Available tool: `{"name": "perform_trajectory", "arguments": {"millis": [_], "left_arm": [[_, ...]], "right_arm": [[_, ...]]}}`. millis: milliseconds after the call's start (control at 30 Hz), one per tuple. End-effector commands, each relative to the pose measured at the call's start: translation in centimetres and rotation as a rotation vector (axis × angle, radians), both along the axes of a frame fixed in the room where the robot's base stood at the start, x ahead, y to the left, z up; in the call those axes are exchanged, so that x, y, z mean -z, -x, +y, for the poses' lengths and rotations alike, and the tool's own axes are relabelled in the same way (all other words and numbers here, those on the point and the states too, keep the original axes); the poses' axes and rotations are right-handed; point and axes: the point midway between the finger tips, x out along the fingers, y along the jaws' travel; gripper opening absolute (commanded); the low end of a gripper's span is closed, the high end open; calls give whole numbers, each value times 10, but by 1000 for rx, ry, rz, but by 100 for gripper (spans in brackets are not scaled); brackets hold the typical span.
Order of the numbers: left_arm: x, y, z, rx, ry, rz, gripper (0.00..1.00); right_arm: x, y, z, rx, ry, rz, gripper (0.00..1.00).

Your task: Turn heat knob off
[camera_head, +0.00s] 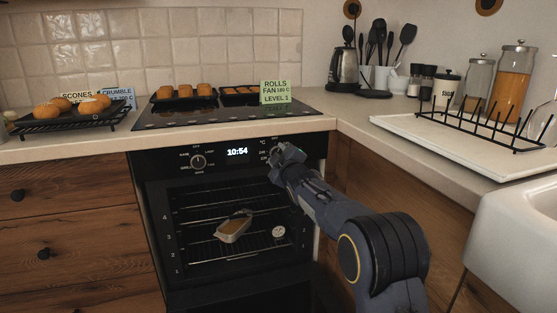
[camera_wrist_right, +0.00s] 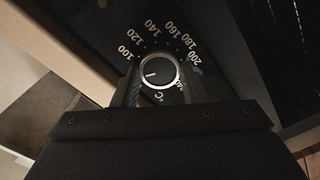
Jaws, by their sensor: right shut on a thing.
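In the head view my right gripper (camera_head: 281,156) is at the right end of the oven's control panel (camera_head: 220,156) and mostly hides the knob there. My left gripper is not in view.
A second knob (camera_head: 198,161) is left of the clock display (camera_head: 237,152), which reads 10:54. Below, a loaf tin (camera_head: 234,226) and a round dial (camera_head: 278,232) sit in the oven. Above are trays of rolls (camera_head: 183,91) on the hob and a drying rack (camera_head: 490,128) on the right.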

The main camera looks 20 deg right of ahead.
Motion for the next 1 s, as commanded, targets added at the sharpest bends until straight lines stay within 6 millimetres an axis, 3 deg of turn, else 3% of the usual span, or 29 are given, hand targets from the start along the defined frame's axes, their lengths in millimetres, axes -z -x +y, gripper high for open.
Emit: {"name": "perform_trajectory", "arguments": {"millis": [500,1000], "left_arm": [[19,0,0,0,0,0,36],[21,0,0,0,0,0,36]], "right_arm": [[5,0,0,0,360,-6,16],[4,0,0,1,439,-9,16]]}}
